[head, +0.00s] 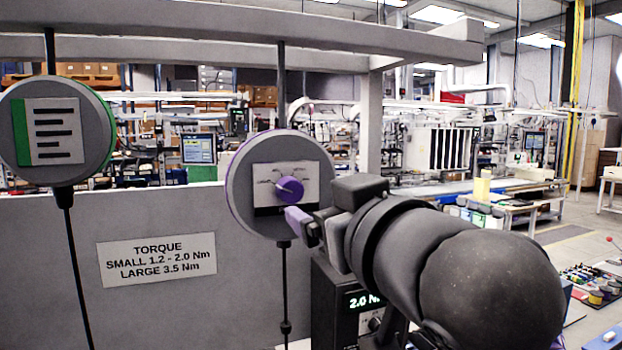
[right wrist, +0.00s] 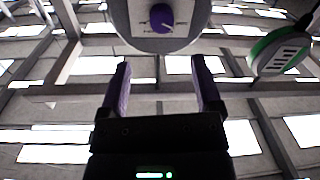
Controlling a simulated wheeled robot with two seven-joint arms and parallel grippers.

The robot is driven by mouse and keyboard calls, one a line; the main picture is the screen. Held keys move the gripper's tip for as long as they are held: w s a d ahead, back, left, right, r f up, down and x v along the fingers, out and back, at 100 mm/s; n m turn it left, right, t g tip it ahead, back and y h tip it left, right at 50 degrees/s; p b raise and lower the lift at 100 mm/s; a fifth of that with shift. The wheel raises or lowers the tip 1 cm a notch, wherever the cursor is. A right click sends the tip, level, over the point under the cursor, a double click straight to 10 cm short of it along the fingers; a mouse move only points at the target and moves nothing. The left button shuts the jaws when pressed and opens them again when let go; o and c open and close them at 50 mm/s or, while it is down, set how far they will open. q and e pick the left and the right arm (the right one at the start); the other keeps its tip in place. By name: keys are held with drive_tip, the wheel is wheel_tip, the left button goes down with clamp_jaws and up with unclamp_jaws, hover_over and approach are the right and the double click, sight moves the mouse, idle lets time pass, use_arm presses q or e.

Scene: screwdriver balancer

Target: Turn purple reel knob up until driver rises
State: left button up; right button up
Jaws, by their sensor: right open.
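The round grey reel with a purple rim (head: 240,190) hangs from the overhead beam. Its purple knob (head: 289,189) sits on a light dial plate on the reel's face, with a pale pointer mark. The knob also shows at the top of the right wrist view (right wrist: 158,18). My right gripper (head: 302,222) is open, with its purple-lined fingers just below and in front of the knob, apart from it. In the right wrist view its two fingers (right wrist: 159,85) stand apart with nothing between them. A dark cable hangs below the reel. My left gripper is not in view.
A green-rimmed reel (head: 60,135) hangs at the left. A torque sign (head: 157,258) is on the grey panel behind. A dark box with a lit "2.0 N" display (head: 362,300) stands below, partly hidden by my right arm. The beam (head: 250,28) runs overhead.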

sight(293, 192)
drive_tip(key=p+x, duration=0.2)
drive_tip(key=x, duration=0.5)
drive_tip(key=shift+w+a, duration=0.2)
drive_tip(key=shift+w, duration=0.05)
drive_tip(key=shift+w+a, duration=0.25)
drive_tip(key=shift+w, duration=0.2)
drive_tip(key=shift+f, duration=0.1)
drive_tip(key=shift+c, duration=0.6)
clamp_jaws()
